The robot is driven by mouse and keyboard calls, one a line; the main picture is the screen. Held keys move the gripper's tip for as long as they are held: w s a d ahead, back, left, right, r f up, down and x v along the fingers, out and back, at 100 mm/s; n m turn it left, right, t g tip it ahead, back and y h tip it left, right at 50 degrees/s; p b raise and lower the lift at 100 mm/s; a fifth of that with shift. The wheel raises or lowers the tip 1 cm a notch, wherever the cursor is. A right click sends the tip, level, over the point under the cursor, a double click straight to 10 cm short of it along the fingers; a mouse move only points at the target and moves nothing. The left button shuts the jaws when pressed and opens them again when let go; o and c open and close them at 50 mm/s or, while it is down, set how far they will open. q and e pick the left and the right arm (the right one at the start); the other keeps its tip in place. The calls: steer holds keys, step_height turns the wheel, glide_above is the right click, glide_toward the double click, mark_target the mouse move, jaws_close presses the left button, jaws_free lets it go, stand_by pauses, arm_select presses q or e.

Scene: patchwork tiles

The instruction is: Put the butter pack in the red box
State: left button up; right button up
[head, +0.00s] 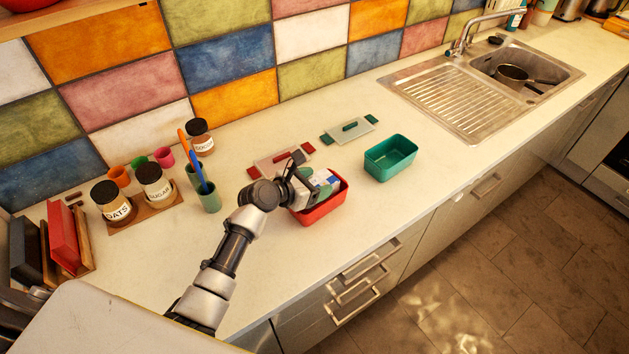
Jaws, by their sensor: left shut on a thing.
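The red box (322,213) stands open on the counter near its front edge. My left gripper (307,183) is over the box and shut on a small pack with white and blue on it, the butter pack (324,178). The pack is at the box's opening, partly hidden by the gripper. I cannot tell whether it touches the box floor. A clear lid with red ends (281,161) lies on the counter behind the box, partly covered by my gripper. My right gripper is not in view.
A green open box (391,158) stands to the right, with its green-ended lid (351,129) behind it. A green cup (209,198) with utensils, jars (154,186) on a wooden tray and upright boards (62,237) are at left. The sink (483,85) is at back right.

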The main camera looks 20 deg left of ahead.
arm_select(q)
steer(key=o, duration=1.2)
steer(key=shift+c, duration=0.2)
step_height(320, 180, up, 6)
steer(key=p, duration=0.6)
steer(key=shift+f+p, duration=0.2)
steer(key=shift+p, duration=0.15)
steer(key=shift+r, duration=1.2)
